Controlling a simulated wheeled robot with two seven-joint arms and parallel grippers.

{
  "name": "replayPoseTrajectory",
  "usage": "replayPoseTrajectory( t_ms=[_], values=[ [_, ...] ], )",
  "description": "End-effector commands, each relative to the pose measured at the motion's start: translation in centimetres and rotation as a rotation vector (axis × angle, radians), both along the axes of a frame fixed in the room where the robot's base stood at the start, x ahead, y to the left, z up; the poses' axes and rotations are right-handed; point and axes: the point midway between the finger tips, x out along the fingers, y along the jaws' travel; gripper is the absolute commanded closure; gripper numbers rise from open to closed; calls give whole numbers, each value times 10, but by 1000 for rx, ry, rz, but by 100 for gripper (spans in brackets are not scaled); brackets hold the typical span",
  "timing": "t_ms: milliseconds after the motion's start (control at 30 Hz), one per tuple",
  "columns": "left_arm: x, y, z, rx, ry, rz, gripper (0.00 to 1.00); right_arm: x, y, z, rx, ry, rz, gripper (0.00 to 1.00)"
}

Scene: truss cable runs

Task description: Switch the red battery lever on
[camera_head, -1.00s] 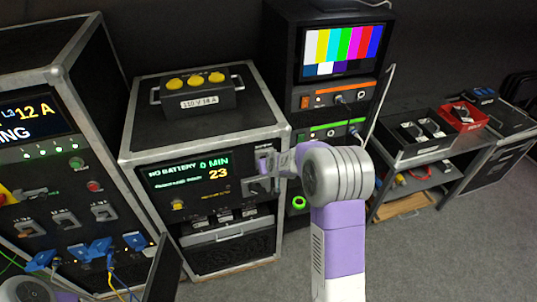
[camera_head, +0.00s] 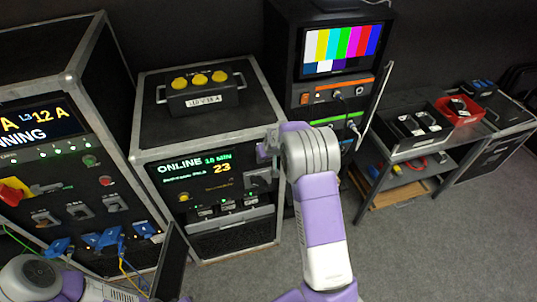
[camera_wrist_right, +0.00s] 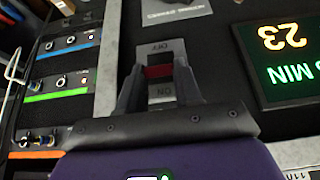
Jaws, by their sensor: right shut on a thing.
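The battery cabinet has a display (camera_head: 196,172) that reads ONLINE, 18 MIN and 23. The red battery lever (camera_wrist_right: 158,71) shows in the right wrist view as a red bar between the labels OFF and ON, which appear upside down. My right gripper (camera_wrist_right: 160,78) is shut on the lever, one finger on each side of it. In the head view my right gripper (camera_head: 266,152) is at the upper right of the cabinet's front and hides the lever. My left arm shows at the bottom left, but its gripper cannot be made out.
A box with several yellow buttons (camera_head: 205,88) stands on the cabinet. A cabinet with blue plugs (camera_head: 108,237) is at the left. A rack with a colour-bar monitor (camera_head: 340,48) stands right of the battery cabinet. A bench with a red bin (camera_head: 460,110) is farther right. Grey floor is open at the lower right.

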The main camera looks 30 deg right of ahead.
Motion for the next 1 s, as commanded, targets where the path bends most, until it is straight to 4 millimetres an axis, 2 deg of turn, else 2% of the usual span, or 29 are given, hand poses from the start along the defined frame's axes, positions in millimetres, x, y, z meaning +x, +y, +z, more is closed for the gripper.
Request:
replayPoseTrajectory(
  t_ms=[200,233,400,733,1000],
  values=[
    [0,0,0,0,0,0,100,-1,0,-1,1,4,0,96],
    [0,0,0,0,0,0,100,-1,0,-1,1,4,0,65],
    [0,0,0,0,0,0,100,-1,0,-1,0,2,0,40],
    [0,0,-1,0,0,0,100,-2,0,4,0,-1,0,40],
    [0,0,-5,0,0,0,100,-20,6,40,0,-3,3,40]
  ],
)
